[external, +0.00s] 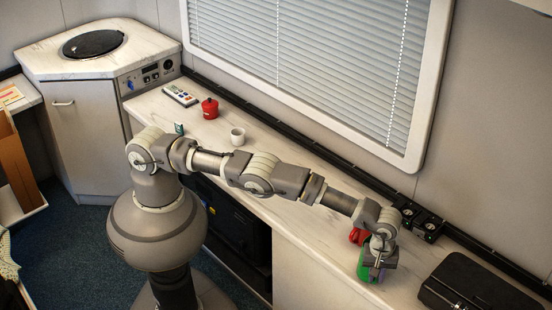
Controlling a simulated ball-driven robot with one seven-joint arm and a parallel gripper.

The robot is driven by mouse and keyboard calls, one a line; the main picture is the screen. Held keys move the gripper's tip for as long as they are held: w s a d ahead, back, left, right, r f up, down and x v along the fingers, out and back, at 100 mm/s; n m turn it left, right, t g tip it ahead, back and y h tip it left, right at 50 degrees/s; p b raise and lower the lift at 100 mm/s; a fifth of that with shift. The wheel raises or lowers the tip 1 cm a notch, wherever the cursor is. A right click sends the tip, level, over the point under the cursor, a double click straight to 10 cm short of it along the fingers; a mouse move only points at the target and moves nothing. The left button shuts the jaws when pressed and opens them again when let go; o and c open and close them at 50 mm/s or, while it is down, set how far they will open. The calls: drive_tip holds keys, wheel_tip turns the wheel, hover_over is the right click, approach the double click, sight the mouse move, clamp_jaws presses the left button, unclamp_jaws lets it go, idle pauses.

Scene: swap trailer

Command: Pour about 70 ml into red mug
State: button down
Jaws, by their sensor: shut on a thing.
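My gripper (378,260) is at the right part of the long white counter, low over its top. It is shut on a green container (365,268), mostly hidden by the gripper; I cannot tell whether it touches the counter or how far it is tilted. A red object (356,236), perhaps the red mug, is just behind and left of the gripper, partly covered by my wrist. Another small red vessel with a dark top (210,108) stands at the far left of the counter. A white cup (238,137) stands to its right. No liquid can be seen.
A black case (480,285) lies on the counter to the right of my gripper. Small black devices (420,222) sit on the rail behind it. A remote-like device (181,95) lies at the far left. The counter front left of the gripper (320,235) is clear.

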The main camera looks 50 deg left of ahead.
drive_tip(key=shift+r, duration=0.1)
drive_tip(key=shift+s+a+r+p, duration=0.1)
drive_tip(key=shift+s+r+p, duration=0.15)
drive_tip(key=shift+p, duration=0.7)
drive_tip(key=shift+s+a+f+p, duration=0.15)
drive_tip(key=shift+a+f+p, duration=0.1)
drive_tip(key=shift+p, duration=0.3)
drive_tip(key=w+a+r+g+h, duration=0.7)
drive_tip(key=r+g+h, duration=0.1)
drive_tip(key=r, duration=0.3)
drive_tip(key=shift+w+a+n+h+b, duration=0.2)
drive_tip(key=shift+w+n+h+b, duration=0.1)
drive_tip(key=shift+w+b, duration=0.1)
drive_tip(key=shift+w+a+r+g, duration=0.1)
drive_tip(key=shift+w+r+g, duration=0.05)
drive_tip(key=shift+g, duration=0.15)
